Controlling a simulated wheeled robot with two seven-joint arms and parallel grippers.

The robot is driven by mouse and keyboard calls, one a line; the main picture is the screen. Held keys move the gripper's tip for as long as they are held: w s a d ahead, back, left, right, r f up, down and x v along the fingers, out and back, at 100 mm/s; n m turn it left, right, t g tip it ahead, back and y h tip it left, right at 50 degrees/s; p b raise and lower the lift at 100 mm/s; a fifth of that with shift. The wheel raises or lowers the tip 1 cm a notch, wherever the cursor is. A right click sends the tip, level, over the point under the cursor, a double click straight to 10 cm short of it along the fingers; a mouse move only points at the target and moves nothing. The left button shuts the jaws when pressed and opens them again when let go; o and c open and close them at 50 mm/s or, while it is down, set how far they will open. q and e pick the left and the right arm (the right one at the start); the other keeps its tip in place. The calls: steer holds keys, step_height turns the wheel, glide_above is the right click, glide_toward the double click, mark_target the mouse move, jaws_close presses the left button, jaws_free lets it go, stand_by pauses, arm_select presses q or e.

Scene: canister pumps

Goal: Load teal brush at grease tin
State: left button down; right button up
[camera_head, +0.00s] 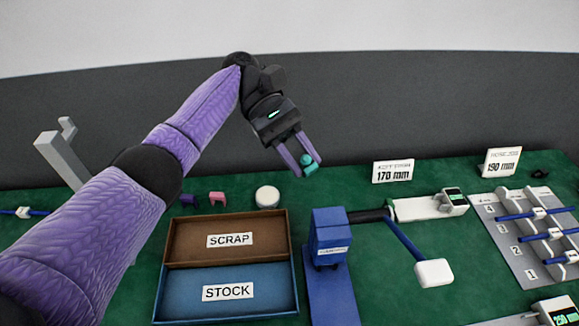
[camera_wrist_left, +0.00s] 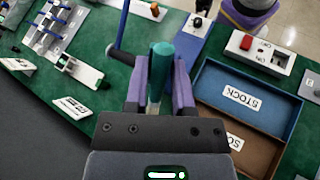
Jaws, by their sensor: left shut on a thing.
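My left gripper (camera_head: 303,167) is shut on the teal brush (camera_head: 308,160), raised above the back part of the green table. In the left wrist view, the brush's teal handle (camera_wrist_left: 161,62) stands between the purple fingers of the left gripper (camera_wrist_left: 160,92). The brush's bristle end is not clear. A small round white tin (camera_head: 267,194), which looks like the grease tin, stands on the table behind the tray, lower and to the left of the gripper in the head view. The gripper is apart from it. My right gripper is not in view.
A tray with SCRAP and STOCK compartments (camera_head: 295,262) lies in front of the tin. Purple (camera_head: 186,201) and pink (camera_head: 217,198) pieces sit left of it. A blue stand (camera_head: 329,240) with a rod is to the right. Number signs (camera_head: 393,172) and a slotted rack (camera_head: 505,240) are farther right.

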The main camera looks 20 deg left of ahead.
arm_select(q)
steer(key=w+f+n+t+h+b, duration=0.4)
steer(key=w+n+t, duration=0.1)
steer(key=n+t, duration=0.25)
steer(key=a+f+n+t+b, duration=0.2)
steer(key=a+f+b, duration=0.1)
steer(key=f, duration=0.1)
steer(key=w+a+f+n+t+b, duration=0.1)
steer(key=a+f+t+b, duration=0.1)
steer(key=a+f+t, duration=0.1)
steer(key=a+f+n+t+y+b, duration=0.1)
steer(key=a+f+n+t+b, duration=0.1)
steer(key=f, duration=0.3)
steer(key=shift+w+a+n+t+b, duration=0.35)
steer(key=shift+a+t+b, duration=0.3)
steer(key=shift+t+b, duration=0.15)
steer(key=shift+r, duration=0.1)
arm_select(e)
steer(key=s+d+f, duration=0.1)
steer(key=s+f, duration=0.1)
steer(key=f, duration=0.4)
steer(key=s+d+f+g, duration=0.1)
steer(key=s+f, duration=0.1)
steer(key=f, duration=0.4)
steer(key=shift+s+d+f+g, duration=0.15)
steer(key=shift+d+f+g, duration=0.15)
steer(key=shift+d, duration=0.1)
